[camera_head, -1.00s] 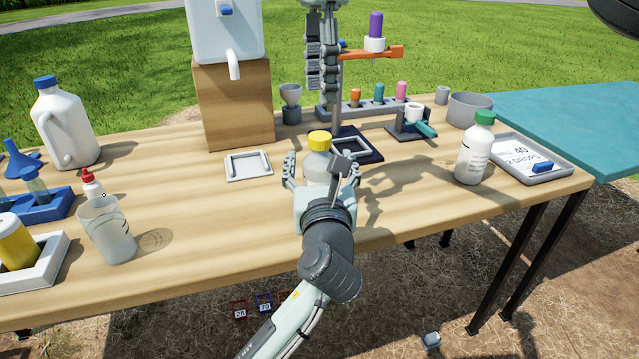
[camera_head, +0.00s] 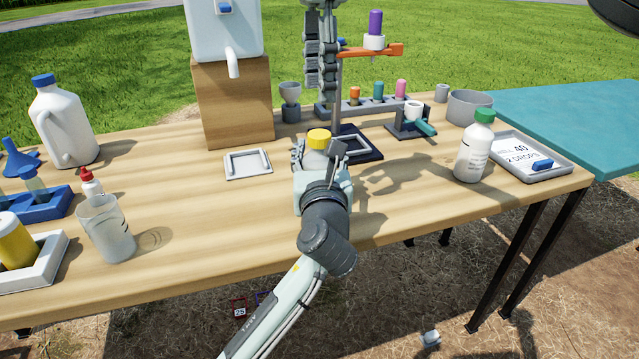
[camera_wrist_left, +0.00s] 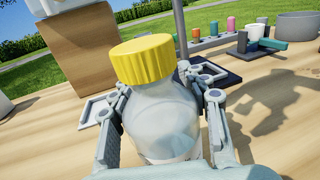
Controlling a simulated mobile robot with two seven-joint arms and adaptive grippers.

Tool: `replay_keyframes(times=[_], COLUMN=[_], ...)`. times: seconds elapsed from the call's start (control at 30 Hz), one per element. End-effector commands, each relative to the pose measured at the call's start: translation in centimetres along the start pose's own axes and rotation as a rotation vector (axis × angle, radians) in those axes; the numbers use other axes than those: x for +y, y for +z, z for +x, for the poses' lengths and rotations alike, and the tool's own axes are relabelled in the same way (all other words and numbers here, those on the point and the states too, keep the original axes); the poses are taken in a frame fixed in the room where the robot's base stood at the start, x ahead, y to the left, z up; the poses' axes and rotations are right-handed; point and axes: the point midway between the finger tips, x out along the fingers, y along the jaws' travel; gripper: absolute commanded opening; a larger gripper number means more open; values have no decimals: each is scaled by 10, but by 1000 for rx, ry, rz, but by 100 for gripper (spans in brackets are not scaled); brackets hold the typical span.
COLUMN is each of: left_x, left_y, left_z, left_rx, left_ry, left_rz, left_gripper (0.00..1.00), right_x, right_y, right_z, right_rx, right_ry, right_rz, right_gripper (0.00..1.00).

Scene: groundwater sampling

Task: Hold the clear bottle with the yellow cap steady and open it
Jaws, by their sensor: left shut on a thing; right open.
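The clear bottle (camera_wrist_left: 160,115) with its ribbed yellow cap (camera_wrist_left: 143,59) stands near the middle of the wooden table, in front of the dark square stand base. In the head view the yellow cap (camera_head: 318,139) shows above my left gripper (camera_head: 318,152), whose hand hides most of the bottle. My left gripper, also in the left wrist view (camera_wrist_left: 165,100), is shut on the bottle's body below the cap, one finger on each side. The cap is on the bottle. My right gripper (camera_head: 325,85) is open and empty, pointing down above and behind the cap.
A stand with an orange arm (camera_head: 370,50) rises behind the bottle. A shallow grey tray (camera_head: 248,165) lies left of it. A green-capped white bottle (camera_head: 475,147) stands right. A beaker (camera_head: 106,228) and a jug (camera_head: 62,125) are left. Table in front is mostly clear.

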Motion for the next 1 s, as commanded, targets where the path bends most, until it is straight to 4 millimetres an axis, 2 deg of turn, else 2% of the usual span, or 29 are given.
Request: replay_keyframes(times=[0.03,0.17,0.57,0.67,0.77,1.0], left_x=[0,0,0,0,0,0], left_y=[0,0,0,0,0,0], left_z=[0,0,0,0,0,0], left_rx=[0,0,1,1,1,1], left_ry=[0,0,0,0,0,1], left_rz=[0,0,0,0,0,1], left_gripper=[17,1,0,0,0,0], right_x=[0,0,0,0,0,0], right_y=[0,0,0,0,0,0], right_z=[0,0,0,0,0,0], right_rx=[0,0,0,0,0,0], right_ry=[0,0,0,0,0,0], right_rz=[0,0,43,161,362,983], right_gripper=[48,48,48,48,48,48])
